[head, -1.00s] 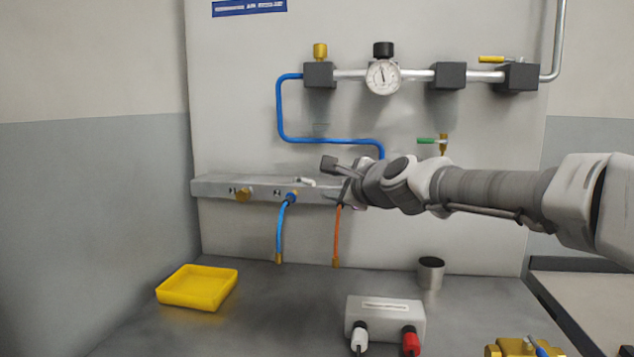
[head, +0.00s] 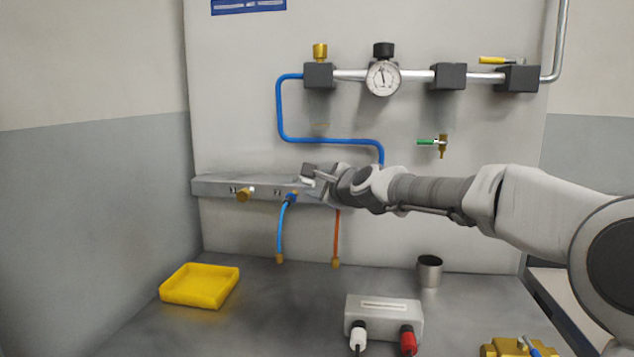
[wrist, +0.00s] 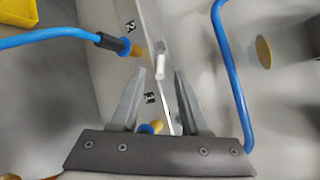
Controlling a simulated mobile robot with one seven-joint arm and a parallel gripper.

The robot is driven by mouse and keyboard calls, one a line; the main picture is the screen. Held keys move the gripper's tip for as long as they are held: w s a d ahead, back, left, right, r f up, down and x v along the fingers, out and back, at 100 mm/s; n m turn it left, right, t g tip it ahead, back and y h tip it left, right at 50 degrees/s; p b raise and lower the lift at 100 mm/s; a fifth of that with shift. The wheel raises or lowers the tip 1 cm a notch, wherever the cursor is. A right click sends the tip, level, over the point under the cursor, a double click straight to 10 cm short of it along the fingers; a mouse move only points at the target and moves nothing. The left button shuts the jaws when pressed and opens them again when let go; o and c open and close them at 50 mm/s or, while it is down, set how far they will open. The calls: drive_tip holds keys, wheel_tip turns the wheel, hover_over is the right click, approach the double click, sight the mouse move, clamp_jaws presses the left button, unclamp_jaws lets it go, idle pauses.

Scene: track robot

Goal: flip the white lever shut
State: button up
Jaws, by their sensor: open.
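The white lever (wrist: 160,64) shows in the wrist view as a small white stub on the rail, just ahead of my fingertips. My gripper (wrist: 160,77) is open and empty there, with one finger on each side of the lever's line. I cannot tell whether either finger touches it. In the head view my gripper (head: 309,180) is at the front of the grey rail (head: 215,186), just above and right of the blue hose's fitting. It largely hides the lever in that view.
A blue hose (head: 281,230) and an orange hose (head: 337,235) hang below the rail. A bent blue pipe (wrist: 231,75) runs close to the right finger. A yellow tray (head: 200,287), a grey box (head: 384,318) and a dark cup (head: 430,270) stand on the bench.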

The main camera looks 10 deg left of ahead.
drive_tip(key=shift+w+a, duration=0.1)
drive_tip(key=shift+a, duration=0.05)
clamp_jaws()
drive_tip(key=shift+f, duration=0.1)
drive_tip(key=shift+w+f+y+b, duration=0.2)
drive_tip(key=shift+y+b, duration=0.1)
drive_tip(key=shift+b, duration=0.45)
drive_tip(key=shift+w+d+r+n+g+y+b, duration=0.1)
drive_tip(key=shift+w+d+n+g+y+b, duration=0.05)
drive_tip(key=shift+d+n+g+y+b, duration=0.15)
drive_tip(key=shift+w+d+r+n+g+y+b, duration=0.1)
drive_tip(key=shift+n+g+y+b, duration=0.1)
drive_tip(key=shift+n+g+b, duration=0.2)
drive_tip(key=shift+a, duration=0.1)
